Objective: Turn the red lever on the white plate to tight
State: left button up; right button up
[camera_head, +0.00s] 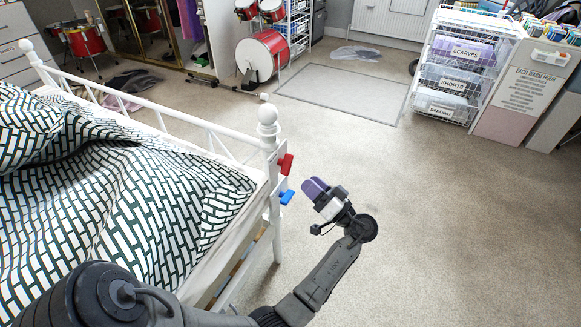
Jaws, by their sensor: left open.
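A red lever (286,164) sits on a white plate (275,186) fixed at the corner post of the white bed frame. A blue lever (286,197) sits on the same plate, below the red one. My left gripper (313,188) has purple fingers and is just right of the plate, apart from both levers. It points toward the blue lever and is open, with nothing seen between the fingers. Any marking for tight on the plate is too small to read. My right gripper is not in view.
The bed with a patterned cover (110,190) fills the left side, and its white rail (190,117) runs to the post. Wire drawers (455,75) stand at the back right. A grey mat (340,93) lies on the floor. The carpet at right is clear.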

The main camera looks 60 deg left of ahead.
aim_at(291, 166)
pick_arm(q)
jog(key=b+x, duration=0.2)
jog(key=x, duration=0.6)
jog(key=shift+s+a, duration=0.15)
jog(key=shift+a, duration=0.05)
